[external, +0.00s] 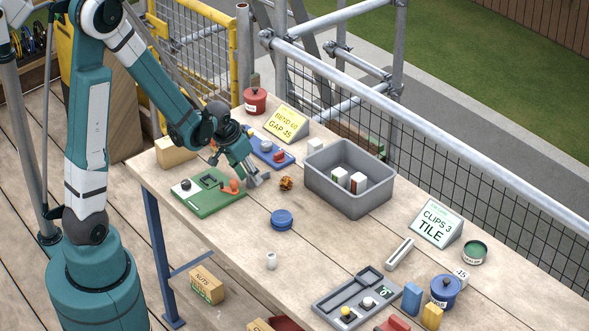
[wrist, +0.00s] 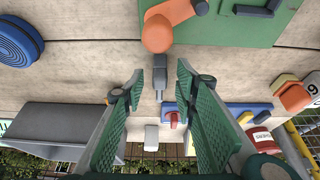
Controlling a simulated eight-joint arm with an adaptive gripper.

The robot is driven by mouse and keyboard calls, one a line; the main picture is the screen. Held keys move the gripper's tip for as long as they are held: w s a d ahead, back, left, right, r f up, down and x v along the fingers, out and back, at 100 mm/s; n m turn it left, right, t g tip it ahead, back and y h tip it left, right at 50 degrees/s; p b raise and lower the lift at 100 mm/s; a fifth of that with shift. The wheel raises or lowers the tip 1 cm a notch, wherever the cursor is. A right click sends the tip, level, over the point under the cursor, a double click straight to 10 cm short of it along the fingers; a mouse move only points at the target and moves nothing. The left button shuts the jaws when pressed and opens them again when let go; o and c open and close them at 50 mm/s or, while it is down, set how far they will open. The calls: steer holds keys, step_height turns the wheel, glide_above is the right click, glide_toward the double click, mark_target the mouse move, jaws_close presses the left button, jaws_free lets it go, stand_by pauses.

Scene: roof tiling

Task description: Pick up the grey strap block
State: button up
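A small grey block (wrist: 160,72) with a narrower end lies on the wooden table, just off the edge of the green board (wrist: 235,20). I take it to be the strap block. In the wrist view it sits between and beyond my fingertips, with a gap on each side. In the external view a grey piece (external: 256,181) shows just under my gripper (external: 244,172), partly covered by it. My gripper (wrist: 160,76) is open and empty, with its two green pads apart. An orange knob (wrist: 157,33) on the board is close to the block.
A grey bin (external: 348,198) holding white blocks stands right of the gripper. A brown crumpled piece (external: 286,183) and blue discs (external: 281,219) lie nearby. A blue tray (external: 268,152) with small parts and a red pot (external: 255,99) are behind. The table's front middle is mostly clear.

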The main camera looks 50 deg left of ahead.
steer(key=shift+w+f, duration=0.15)
steer(key=shift+f, duration=0.2)
stand_by(0.4)
jaws_close()
